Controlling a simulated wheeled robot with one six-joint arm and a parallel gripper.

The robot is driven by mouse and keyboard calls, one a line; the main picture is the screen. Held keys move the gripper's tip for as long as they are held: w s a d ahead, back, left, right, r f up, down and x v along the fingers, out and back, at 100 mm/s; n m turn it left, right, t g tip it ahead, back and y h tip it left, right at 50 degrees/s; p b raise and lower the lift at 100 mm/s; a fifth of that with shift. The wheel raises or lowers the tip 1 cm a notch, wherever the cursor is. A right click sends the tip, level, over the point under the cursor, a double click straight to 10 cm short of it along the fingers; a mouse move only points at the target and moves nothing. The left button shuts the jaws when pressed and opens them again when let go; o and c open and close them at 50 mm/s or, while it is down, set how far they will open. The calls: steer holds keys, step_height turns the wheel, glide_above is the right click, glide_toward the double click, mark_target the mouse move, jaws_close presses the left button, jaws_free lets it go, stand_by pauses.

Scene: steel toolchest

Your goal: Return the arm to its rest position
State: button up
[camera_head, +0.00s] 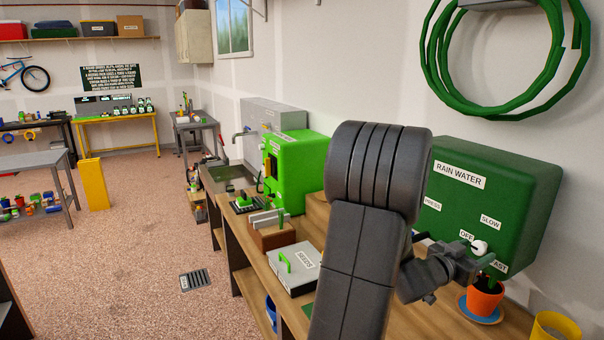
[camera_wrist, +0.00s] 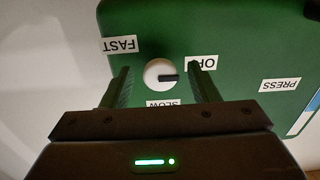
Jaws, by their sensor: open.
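My gripper (camera_wrist: 163,88) is open in front of the white knob (camera_wrist: 160,73) on the green rain water box (camera_wrist: 230,50). In the wrist view the two fingers stand on either side of the knob, apart from it; the depth gap is hard to judge. The knob's dark pointer faces the OFF label, and the wrist picture is upside down. In the head view my arm crosses the middle, and my gripper (camera_head: 482,258) reaches right to the knob (camera_head: 479,247) on the box (camera_head: 520,190).
Below the box a potted plant (camera_head: 486,296) stands on a blue saucer (camera_head: 480,310), close under my gripper. A yellow pot (camera_head: 555,327) is at the lower right. A seeds box (camera_head: 293,268) and a bright green machine (camera_head: 300,165) stand left of my arm on the wooden bench.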

steer(key=shift+w+d, duration=0.15)
steer(key=shift+d, duration=0.15)
